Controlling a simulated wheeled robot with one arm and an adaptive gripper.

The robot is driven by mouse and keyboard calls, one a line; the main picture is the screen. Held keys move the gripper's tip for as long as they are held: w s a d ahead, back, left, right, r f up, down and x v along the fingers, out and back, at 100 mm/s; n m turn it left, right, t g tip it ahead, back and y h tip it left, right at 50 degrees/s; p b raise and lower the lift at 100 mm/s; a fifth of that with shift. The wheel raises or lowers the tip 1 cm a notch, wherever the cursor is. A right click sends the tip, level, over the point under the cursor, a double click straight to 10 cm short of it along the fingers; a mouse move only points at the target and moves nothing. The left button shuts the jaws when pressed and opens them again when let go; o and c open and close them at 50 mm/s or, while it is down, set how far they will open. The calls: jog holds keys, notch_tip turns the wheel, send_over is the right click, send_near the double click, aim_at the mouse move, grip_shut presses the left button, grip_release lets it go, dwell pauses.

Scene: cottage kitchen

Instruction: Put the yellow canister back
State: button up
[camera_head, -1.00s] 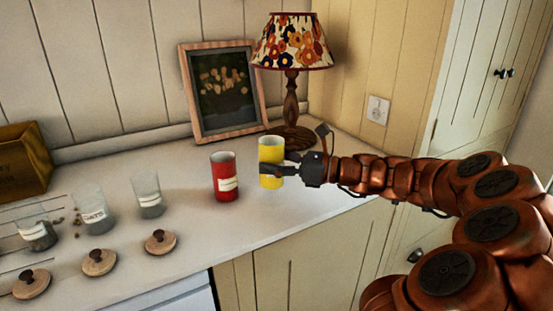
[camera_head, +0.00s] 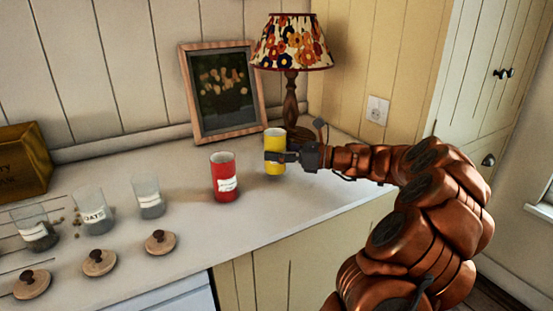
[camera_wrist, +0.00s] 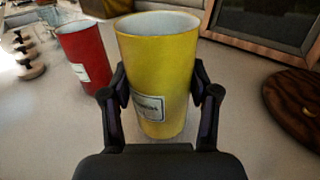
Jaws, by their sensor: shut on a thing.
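The yellow canister (camera_head: 275,141) is upright at the right part of the counter, in front of the lamp. It is open at the top and bears a pale label. In the wrist view the yellow canister (camera_wrist: 158,60) stands between the two fingers of my gripper (camera_wrist: 160,98), which is shut on it. In the head view my gripper (camera_head: 281,157) reaches it from the right. I cannot tell whether its base touches the counter. The red canister (camera_head: 224,178) stands to the left, apart from it, and shows at upper left in the wrist view (camera_wrist: 83,52).
The lamp (camera_head: 291,100) and a framed picture (camera_head: 222,90) stand behind. Glass jars (camera_head: 95,211), wooden lids (camera_head: 99,262) and a wooden box (camera_head: 22,164) are on the left. The counter (camera_head: 265,215) is clear in front of the canisters.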

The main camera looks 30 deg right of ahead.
jog(key=shift+f, duration=1.15)
jog(key=shift+f, duration=0.1)
jog(key=o, duration=1.3)
jog(key=shift+s+d, duration=0.3)
jog(key=v, duration=1.1)
jog(key=shift+s, duration=0.15)
